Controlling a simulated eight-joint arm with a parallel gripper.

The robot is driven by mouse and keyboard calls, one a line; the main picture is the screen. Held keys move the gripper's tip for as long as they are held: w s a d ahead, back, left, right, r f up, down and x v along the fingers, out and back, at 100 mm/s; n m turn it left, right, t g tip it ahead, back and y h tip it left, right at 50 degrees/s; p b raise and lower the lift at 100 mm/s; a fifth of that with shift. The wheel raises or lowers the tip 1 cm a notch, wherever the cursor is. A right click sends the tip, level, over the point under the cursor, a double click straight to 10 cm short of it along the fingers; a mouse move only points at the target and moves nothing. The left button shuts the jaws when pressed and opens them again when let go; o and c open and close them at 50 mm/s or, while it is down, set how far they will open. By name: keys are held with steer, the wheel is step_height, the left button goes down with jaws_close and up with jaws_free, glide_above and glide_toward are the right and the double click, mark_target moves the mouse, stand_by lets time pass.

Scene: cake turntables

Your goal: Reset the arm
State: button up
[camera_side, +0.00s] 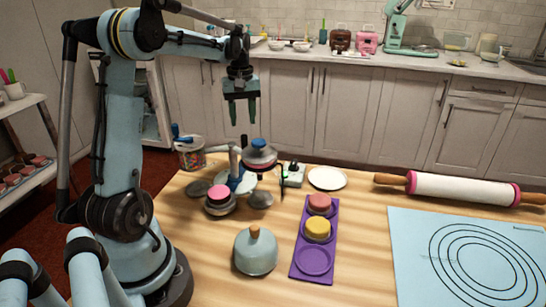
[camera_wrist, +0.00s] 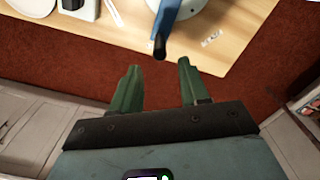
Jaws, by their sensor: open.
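My gripper (camera_side: 241,112) is raised high above the back edge of the wooden table, in front of the cabinets in the side view. Its two green fingers point down. In the wrist view my gripper (camera_wrist: 156,88) shows its fingers apart with nothing between them. Beyond the fingertips there is the red floor and the table edge. A blue-handled tool with a dark end (camera_wrist: 165,30) juts past the table edge near the fingers in the picture; I cannot tell the distance.
On the table stand a turntable cluster with a pink cake (camera_side: 218,193), a purple tray (camera_side: 303,270) holding pink and yellow cakes, a grey dome lid (camera_side: 256,252), a white plate (camera_side: 327,178), a rolling pin (camera_side: 460,189) and a blue mat (camera_side: 410,285). The air around my gripper looks clear.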

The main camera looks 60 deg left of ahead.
steer(key=shift+r, duration=0.9)
steer(key=shift+d, duration=0.1)
steer(key=s+d+f+m+t, duration=0.1)
steer(key=d+m, duration=0.6)
steer(key=d, duration=0.7)
steer(key=s+d+m+t, duration=0.4)
steer(key=d+m+t, duration=0.2)
steer(key=d, duration=0.8)
steer(key=shift+s+d+f+m, duration=0.25)
steer(key=shift+d+f+m, duration=0.1)
steer(key=shift+m, duration=0.55)
